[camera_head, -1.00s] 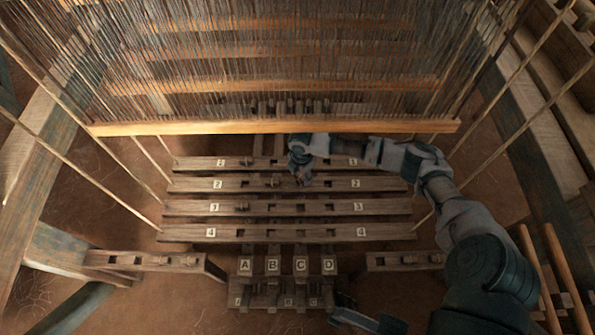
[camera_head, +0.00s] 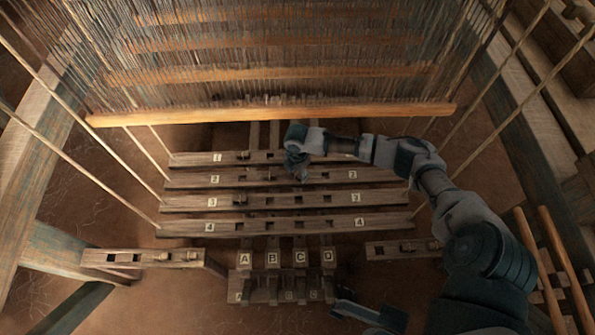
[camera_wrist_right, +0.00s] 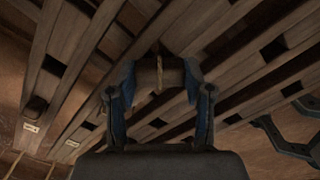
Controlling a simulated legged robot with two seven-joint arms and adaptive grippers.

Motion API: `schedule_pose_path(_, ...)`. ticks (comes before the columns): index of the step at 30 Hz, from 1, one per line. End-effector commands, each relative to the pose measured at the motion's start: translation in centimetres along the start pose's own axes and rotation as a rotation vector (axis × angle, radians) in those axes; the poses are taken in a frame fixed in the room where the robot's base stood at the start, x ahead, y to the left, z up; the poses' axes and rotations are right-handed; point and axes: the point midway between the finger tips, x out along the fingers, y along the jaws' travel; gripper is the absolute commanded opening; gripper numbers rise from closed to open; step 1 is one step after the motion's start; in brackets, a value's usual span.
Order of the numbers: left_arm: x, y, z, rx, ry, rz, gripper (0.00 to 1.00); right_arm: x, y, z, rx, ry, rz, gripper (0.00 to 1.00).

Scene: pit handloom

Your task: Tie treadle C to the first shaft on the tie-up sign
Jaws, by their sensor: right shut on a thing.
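My right gripper (camera_head: 298,172) is over bar 2 (camera_head: 225,178), about in line with treadle C. In the right wrist view, it is shut on a short wooden toggle (camera_wrist_right: 147,76) with a light cord around its middle. Bars numbered 1 to 4 lie crosswise, each with several square holes; bar 1 (camera_head: 205,158) is farthest back. Treadle C (camera_head: 300,258) is between treadle B (camera_head: 272,258) and treadle D (camera_head: 327,256). Where the toggle's cord runs is hidden. No tie-up sign can be made out.
Slanting cords run along both sides of the bars. A wooden beam (camera_head: 180,118) with the warp threads hangs behind them. Short slotted rails stand at the left (camera_head: 140,259) and right (camera_head: 388,250) of the treadles. The brown floor around them is open.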

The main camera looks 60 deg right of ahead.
Motion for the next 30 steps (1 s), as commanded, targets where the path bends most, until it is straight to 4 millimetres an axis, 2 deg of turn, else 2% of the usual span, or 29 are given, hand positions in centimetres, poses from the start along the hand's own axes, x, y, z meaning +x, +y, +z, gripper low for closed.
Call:
schedule_pose_path(1,0.0,0.0,0.0,0.000,-0.001,0.000,0.40,0.1,0.0,0.0,0.000,0.002,-0.001,0.24)
schedule_pose_path(2,0.0,0.0,0.1,0.000,-0.001,0.000,0.40,0.1,0.0,0.0,0.000,0.003,-0.001,0.56)
schedule_pose_path(5,-0.1,0.0,0.1,0.000,-0.003,0.000,0.40,0.2,0.0,0.1,0.000,0.004,-0.002,0.80)
schedule_pose_path(14,-0.4,0.0,0.3,-0.001,-0.018,-0.001,0.40,0.0,0.0,0.0,0.000,0.001,-0.001,0.80)
schedule_pose_path(17,-0.3,0.8,1.1,0.001,-0.026,0.008,0.40,-0.6,0.0,0.0,0.000,0.000,-0.001,0.80)
schedule_pose_path(20,-0.2,0.8,1.0,0.001,-0.023,0.008,0.40,-2.0,0.0,0.1,-0.001,0.001,0.001,0.80)
schedule_pose_path(30,-0.1,0.8,0.9,0.002,-0.020,0.009,0.40,-9.3,0.0,0.2,0.000,0.003,0.001,0.80)
